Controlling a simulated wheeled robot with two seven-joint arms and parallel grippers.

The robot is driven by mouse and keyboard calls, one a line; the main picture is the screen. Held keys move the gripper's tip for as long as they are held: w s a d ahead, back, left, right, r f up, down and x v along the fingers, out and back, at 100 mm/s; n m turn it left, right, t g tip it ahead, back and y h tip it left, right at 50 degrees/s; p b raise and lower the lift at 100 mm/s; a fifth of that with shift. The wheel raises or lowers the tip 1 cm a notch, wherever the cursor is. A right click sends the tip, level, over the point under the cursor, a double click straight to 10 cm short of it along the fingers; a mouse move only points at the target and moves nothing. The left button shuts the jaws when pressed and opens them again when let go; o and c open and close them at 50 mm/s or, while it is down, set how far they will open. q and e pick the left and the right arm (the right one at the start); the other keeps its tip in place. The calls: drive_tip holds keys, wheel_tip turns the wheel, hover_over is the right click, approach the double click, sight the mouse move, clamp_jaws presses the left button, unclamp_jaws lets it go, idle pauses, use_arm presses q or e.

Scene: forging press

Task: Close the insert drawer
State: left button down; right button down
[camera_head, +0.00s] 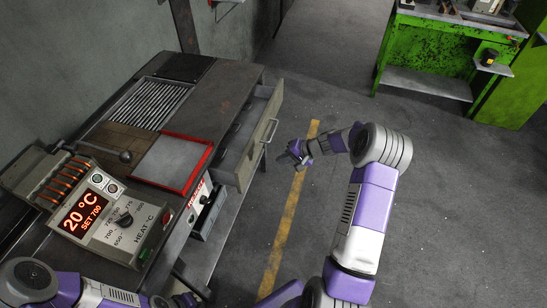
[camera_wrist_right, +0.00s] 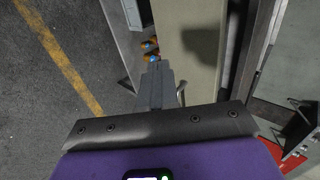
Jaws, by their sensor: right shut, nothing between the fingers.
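The insert drawer (camera_head: 247,143) stands pulled out from the right side of the workbench, with part of its inside showing. Its pale front panel bears a bar handle (camera_head: 270,131). My right gripper (camera_head: 294,153) is shut and empty, just outside the front panel near the handle. In the right wrist view the closed fingers (camera_wrist_right: 155,86) point along the pale drawer front (camera_wrist_right: 190,55), and parts of the handle (camera_wrist_right: 181,92) show beside them. I cannot tell whether they touch. My left arm (camera_head: 65,288) is at the lower left; its gripper's fingers are not clear.
The workbench (camera_head: 225,92) carries a red-framed plate (camera_head: 172,164), a ridged grate (camera_head: 150,102) and a heater control box (camera_head: 105,210). Floor right of the bench is clear.

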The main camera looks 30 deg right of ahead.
sight(251, 165)
drive_tip(key=x, duration=0.3)
drive_tip(key=r+x, duration=0.1)
drive_tip(key=x, duration=0.3)
drive_tip(key=w+a+b+x, duration=0.1)
drive_tip(key=x, duration=0.2)
drive_tip(key=shift+w+a+r, duration=0.1)
drive_tip(key=shift+a, duration=0.05)
drive_tip(key=shift+w+a, duration=0.25)
drive_tip(key=shift+w, duration=0.15)
